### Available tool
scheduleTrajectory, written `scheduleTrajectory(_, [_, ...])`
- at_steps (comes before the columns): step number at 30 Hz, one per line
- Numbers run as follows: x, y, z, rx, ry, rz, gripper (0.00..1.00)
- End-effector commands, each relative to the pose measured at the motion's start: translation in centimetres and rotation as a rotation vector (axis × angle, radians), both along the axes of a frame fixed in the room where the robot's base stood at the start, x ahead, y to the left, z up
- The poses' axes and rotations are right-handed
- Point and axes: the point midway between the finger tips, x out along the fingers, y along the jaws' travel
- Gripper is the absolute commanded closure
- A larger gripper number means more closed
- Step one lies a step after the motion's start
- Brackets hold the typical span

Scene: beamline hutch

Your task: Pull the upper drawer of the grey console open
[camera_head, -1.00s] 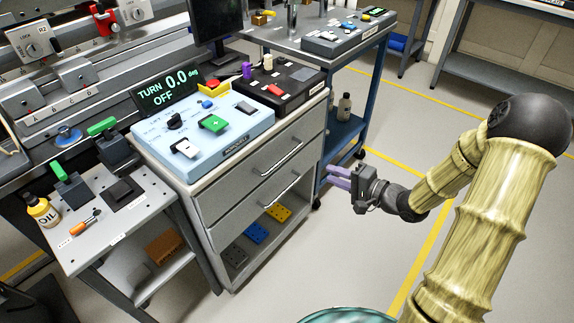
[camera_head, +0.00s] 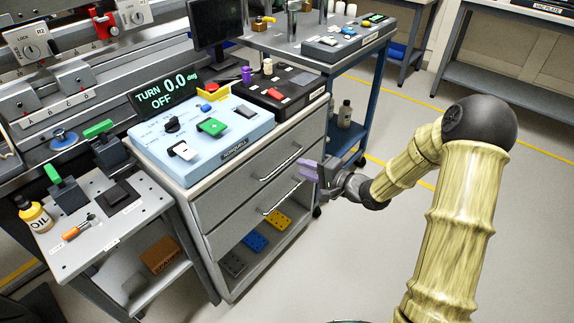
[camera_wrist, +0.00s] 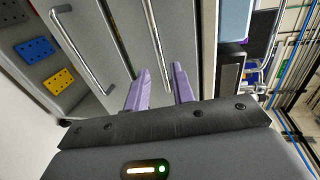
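The grey console (camera_head: 212,215) stands in the middle left with two drawers, both shut. The upper drawer (camera_head: 232,185) has a silver bar handle (camera_head: 279,165); the lower drawer (camera_head: 240,222) has a similar handle (camera_head: 284,198). My gripper (camera_head: 307,169) is at the right end of the drawer fronts, near the upper handle's right end. In the wrist view its two purple fingers (camera_wrist: 162,76) are apart. The upper handle (camera_wrist: 154,38) runs down into the gap between them in the picture; I cannot tell whether it touches either finger.
A blue control panel (camera_head: 205,140) and a dark box (camera_head: 285,90) sit on the console. An open shelf with coloured blocks (camera_head: 255,241) lies below the drawers. A blue cart (camera_head: 358,105) stands behind right. The floor (camera_head: 340,260) in front is clear.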

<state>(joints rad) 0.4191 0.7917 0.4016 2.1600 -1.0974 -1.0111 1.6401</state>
Motion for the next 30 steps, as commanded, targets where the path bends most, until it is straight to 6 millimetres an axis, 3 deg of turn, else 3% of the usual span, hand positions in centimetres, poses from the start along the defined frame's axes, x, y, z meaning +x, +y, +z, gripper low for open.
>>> scheduleTrajectory(12, [4.0,5.2,-1.5,-0.001,0.000,0.001,0.75])
scheduleTrajectory(23, [4.4,5.7,-1.5,-0.001,0.000,-0.001,0.75])
scheduleTrajectory(27, [4.4,5.6,-1.5,-0.001,0.000,-0.001,0.99])
scheduleTrajectory(30, [4.4,5.6,-1.5,-0.001,0.000,-0.001,1.00])
